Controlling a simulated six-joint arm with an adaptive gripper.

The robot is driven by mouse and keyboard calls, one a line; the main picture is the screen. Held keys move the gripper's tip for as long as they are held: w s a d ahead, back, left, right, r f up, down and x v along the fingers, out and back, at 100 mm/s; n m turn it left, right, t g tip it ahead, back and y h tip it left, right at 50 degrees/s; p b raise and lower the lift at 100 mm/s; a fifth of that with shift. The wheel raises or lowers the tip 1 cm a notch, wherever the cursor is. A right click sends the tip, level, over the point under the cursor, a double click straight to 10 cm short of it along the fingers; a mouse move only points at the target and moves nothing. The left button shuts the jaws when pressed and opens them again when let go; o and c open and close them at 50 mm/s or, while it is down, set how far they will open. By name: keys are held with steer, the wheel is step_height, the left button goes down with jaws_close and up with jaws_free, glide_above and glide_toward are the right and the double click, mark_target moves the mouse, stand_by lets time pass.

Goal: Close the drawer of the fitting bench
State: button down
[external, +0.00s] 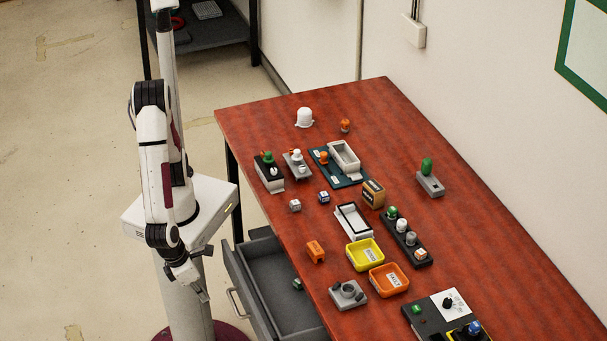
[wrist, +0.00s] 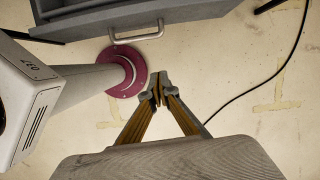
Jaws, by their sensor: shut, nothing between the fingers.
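The grey drawer (external: 270,290) stands open, pulled out to the left from under the red-brown bench (external: 235,118). A small dark green item (external: 297,284) lies inside it. Its pale bar handle (external: 234,303) is on the front panel. In the wrist view the drawer front (wrist: 95,24) and handle (wrist: 136,38) show at the top. My gripper (external: 204,296) hangs to the left of the drawer front, apart from the handle. In the wrist view my gripper (wrist: 160,92) has its fingertips together with nothing between them, below the handle in the picture.
The bench top carries several small parts, a yellow tray (external: 365,253) and an orange tray (external: 389,279). A wall runs behind the bench. A dark shelf (external: 215,35) stands at the back. A black cable (wrist: 272,82) lies on the floor. Open floor lies left of my arm.

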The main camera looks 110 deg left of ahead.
steer(key=shift+d+m, duration=0.1)
steer(key=shift+m, duration=0.3)
steer(key=shift+f, duration=0.15)
steer(key=w+a+f, duration=0.2)
steer(key=f, duration=0.3)
steer(key=w+a+f, duration=0.3)
steer(key=f, duration=0.2)
stand_by(0.9)
stand_by(0.4)
glide_above(287, 311)
steer(key=shift+w, duration=0.1)
stand_by(0.7)
stand_by(0.4)
